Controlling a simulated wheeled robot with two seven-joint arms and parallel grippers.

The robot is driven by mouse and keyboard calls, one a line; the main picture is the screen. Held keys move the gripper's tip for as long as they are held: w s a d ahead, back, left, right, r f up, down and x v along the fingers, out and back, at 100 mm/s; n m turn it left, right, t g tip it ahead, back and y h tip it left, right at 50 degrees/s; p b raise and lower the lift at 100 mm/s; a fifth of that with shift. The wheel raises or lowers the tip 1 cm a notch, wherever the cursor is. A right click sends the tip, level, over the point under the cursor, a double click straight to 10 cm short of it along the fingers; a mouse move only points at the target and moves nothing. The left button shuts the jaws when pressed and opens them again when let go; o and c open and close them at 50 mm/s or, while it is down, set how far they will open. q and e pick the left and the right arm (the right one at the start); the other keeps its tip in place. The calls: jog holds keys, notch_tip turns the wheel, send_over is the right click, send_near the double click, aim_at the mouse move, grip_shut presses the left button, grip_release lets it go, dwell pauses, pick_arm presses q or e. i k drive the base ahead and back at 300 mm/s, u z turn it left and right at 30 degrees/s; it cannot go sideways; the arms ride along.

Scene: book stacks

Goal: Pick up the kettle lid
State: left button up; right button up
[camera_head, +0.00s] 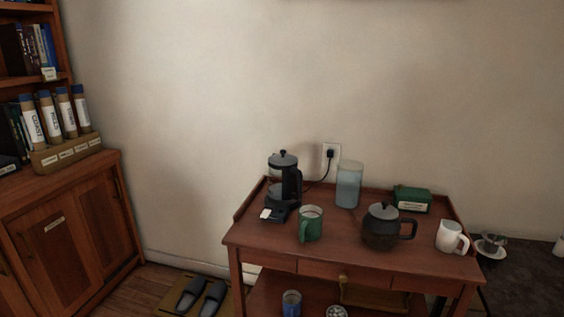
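A glass-sided kettle (284,181) with a black handle stands on a dark base at the left of the wooden cart. Its dark lid (283,160), with a small knob, sits on top. A dark teapot (382,233) stands further right on the cart, with its handle to the right. It has its own grey lid (384,212) with a knob, seated on top. Neither of my grippers shows in the head view.
On the cart top (345,250) are a green mug (311,226), a tall translucent container (348,186), a green box (412,198) and a white mug (450,237). A cord runs from the wall outlet (331,156) behind the kettle. Slippers (202,295) lie on the floor, left of the cart.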

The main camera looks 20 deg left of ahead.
aim_at(282, 160)
jog(key=u, duration=0.3)
jog(key=i, duration=0.7)
jog(key=u, duration=0.6)
